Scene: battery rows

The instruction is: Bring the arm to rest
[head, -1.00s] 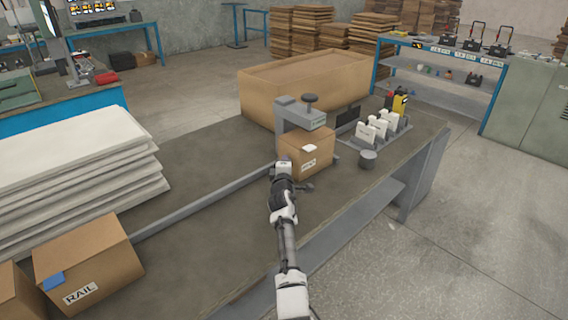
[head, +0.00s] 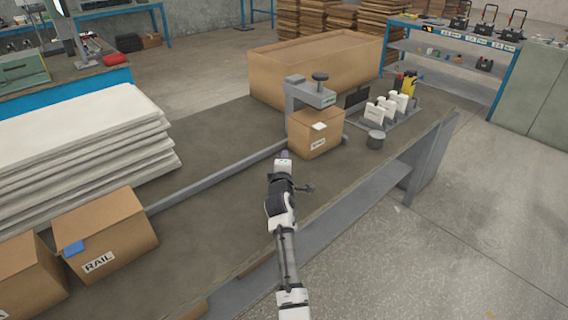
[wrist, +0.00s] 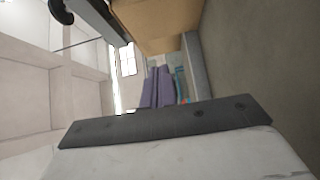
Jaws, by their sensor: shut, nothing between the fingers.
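My arm reaches up from the bottom middle of the head view over the workbench (head: 215,195). My gripper (head: 285,156) is at its far end, shut and empty, small in this view. It is above the bench, apart from the small cardboard box (head: 312,140), which stands just beyond it to the right under a grey clamp-like stand (head: 311,95). In the wrist view a dark plate with screws and a pale surface fill the lower part; the fingertips cannot be made out there.
A long grey rail (head: 215,178) runs along the bench. Boxes labelled RAIL (head: 110,235) and stacked white sheets (head: 80,140) are at left. A large carton (head: 315,70), a rack of white packs (head: 385,108) and a grey cylinder (head: 375,140) stand beyond. Open floor lies at right.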

